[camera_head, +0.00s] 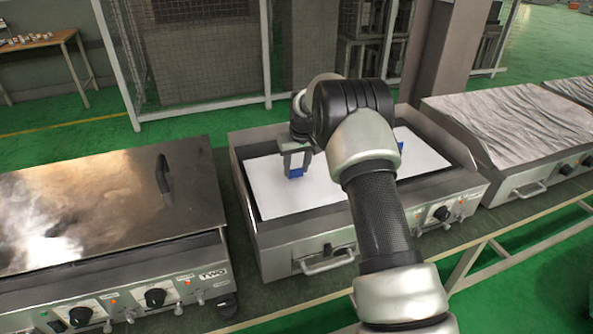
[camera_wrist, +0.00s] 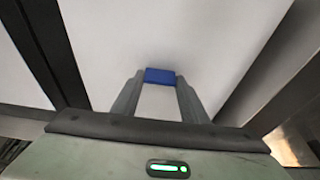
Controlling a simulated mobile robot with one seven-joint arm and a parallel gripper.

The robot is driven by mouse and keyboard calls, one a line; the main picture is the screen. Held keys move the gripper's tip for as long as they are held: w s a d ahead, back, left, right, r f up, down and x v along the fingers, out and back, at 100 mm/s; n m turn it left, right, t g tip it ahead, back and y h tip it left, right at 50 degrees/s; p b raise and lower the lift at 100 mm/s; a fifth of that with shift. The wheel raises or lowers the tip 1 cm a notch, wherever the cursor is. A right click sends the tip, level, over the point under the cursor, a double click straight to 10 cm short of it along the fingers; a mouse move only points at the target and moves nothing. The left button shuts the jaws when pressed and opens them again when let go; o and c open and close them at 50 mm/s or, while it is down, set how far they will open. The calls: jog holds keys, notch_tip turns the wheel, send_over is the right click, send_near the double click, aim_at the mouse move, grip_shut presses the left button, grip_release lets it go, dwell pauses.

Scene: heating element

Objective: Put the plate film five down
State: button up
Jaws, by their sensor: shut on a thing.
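The plate film (camera_head: 315,191) is a flat white sheet with small blue tabs. In the head view it lies level within the raised rim of the middle heating unit (camera_head: 300,254); I cannot tell whether it touches the surface below. My gripper (camera_head: 295,173) is shut on the blue tab (camera_head: 295,173) near the left part of the film. My arm hides part of the film's middle, and another blue tab (camera_head: 401,147) shows to the right of it. In the wrist view the fingers close on the blue tab (camera_wrist: 160,76), with the white film (camera_wrist: 200,45) beyond.
A heating unit with a closed shiny lid (camera_head: 95,215) stands to the left. A unit covered with a wrinkled grey sheet (camera_head: 510,125) stands to the right. A wire-mesh fence (camera_head: 205,50) is behind, and a wooden table (camera_head: 45,43) is at the far left.

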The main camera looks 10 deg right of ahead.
jog(key=shift+f, duration=0.5)
jog(key=shift+f, duration=0.2)
jog(key=o, duration=1.4)
